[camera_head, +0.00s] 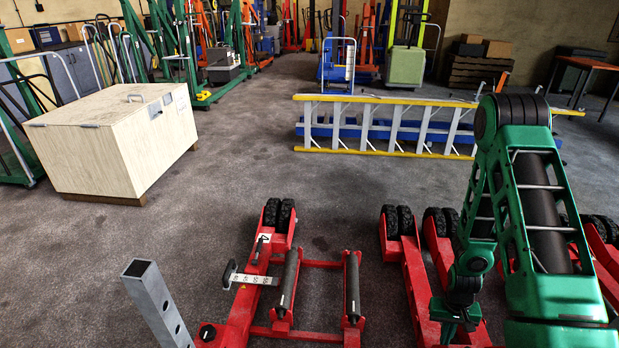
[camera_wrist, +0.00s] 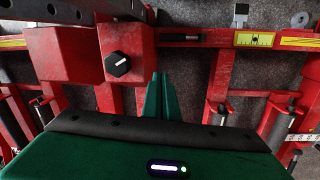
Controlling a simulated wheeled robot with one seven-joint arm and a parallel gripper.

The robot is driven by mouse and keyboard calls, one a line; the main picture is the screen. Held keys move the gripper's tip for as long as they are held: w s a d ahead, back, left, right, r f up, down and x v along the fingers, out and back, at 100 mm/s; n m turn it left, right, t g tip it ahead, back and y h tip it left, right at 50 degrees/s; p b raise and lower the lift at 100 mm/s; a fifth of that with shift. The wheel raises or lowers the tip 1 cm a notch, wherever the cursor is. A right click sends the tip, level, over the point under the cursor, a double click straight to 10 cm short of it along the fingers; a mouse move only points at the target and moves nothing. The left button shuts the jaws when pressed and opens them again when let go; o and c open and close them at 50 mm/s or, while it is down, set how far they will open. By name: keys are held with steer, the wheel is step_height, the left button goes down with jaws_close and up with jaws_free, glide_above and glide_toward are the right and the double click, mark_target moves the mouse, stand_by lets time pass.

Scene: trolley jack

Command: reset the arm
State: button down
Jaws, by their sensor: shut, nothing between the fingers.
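My gripper (camera_head: 452,318) hangs low at the right in the head view, at the end of my green arm, over the red frame of a trolley jack (camera_head: 412,290). In the wrist view my gripper (camera_wrist: 159,78) shows as two green fingers close together, with nothing between them. The red jack frame (camera_wrist: 185,80) lies behind and around the fingers there. A black knob (camera_wrist: 118,64) on a red block is just left of the fingertips. I cannot tell whether the fingers touch the frame.
Another red jack (camera_head: 255,262) with black rollers stands at the front middle, beside a grey perforated post (camera_head: 155,302). A pale wooden crate (camera_head: 85,148) is at the left. A yellow-railed ladder (camera_head: 375,126) lies on its side farther back. The floor between crate and ladder is clear.

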steer(key=s+d+r+m, duration=0.1)
steer(key=d+r, duration=0.1)
steer(key=r, duration=1.1)
steer(key=s+d+r+m, duration=0.1)
steer(key=s+r, duration=0.1)
steer(key=r, duration=1.1)
steer(key=s+a+r, duration=0.2)
steer(key=s+r, duration=0.6)
steer(key=s+a+r+m+y, duration=0.1)
steer(key=s+r, duration=0.7)
steer(key=r, duration=0.1)
steer(key=shift+s+a+t, duration=0.35)
steer(key=shift+t, duration=0.05)
